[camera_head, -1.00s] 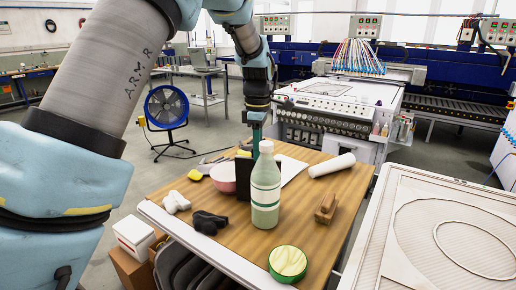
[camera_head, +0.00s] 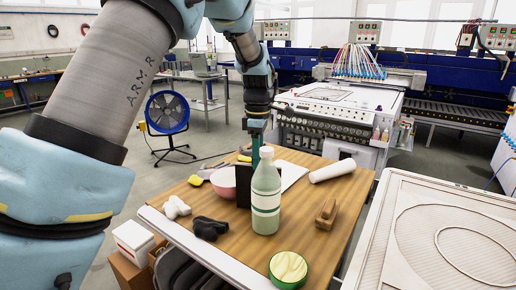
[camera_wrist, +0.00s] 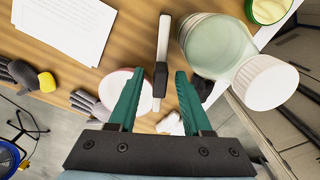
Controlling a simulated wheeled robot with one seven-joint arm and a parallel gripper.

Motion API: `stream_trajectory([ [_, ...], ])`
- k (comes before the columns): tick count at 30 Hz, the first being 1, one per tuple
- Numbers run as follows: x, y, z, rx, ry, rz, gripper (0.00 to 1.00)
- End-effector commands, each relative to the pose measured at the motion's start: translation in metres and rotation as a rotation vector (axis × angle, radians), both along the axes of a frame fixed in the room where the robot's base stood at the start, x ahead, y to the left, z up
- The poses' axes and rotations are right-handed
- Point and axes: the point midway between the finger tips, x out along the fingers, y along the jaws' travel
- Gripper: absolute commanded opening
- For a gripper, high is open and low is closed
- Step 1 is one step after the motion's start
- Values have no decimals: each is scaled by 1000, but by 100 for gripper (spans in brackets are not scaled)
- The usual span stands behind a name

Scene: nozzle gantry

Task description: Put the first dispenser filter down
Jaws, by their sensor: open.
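A thin upright piece with a pale edge and a black block on it (camera_wrist: 163,40) stands between my fingers in the wrist view; I take it to be the dispenser filter. In the head view a dark flat panel (camera_head: 243,190), seemingly the same piece, stands on the wooden table (camera_head: 330,235), partly hidden by the bottle. My gripper (camera_wrist: 160,74) is open, with one green finger on each side of the piece and a gap to both. In the head view its fingers (camera_head: 256,145) point down behind the bottle, tips hidden.
A pale green bottle (camera_head: 265,195) stands close beside my gripper. A pink bowl (camera_head: 222,181), black knob (camera_head: 210,228), white clamp-like piece (camera_head: 177,207), wooden block (camera_head: 326,213), white roll (camera_head: 332,170) and green-rimmed dish (camera_head: 289,268) also lie around. The table's right part has bare room.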

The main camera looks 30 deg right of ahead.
Motion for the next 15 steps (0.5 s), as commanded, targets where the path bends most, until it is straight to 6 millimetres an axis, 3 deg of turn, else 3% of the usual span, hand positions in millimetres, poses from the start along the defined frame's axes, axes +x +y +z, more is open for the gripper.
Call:
stream_trajectory([
  [5, 1, -1, 21, -5, -4, 0, 49],
  [15, 1, -1, 91, -4, -3, 0, 49],
])
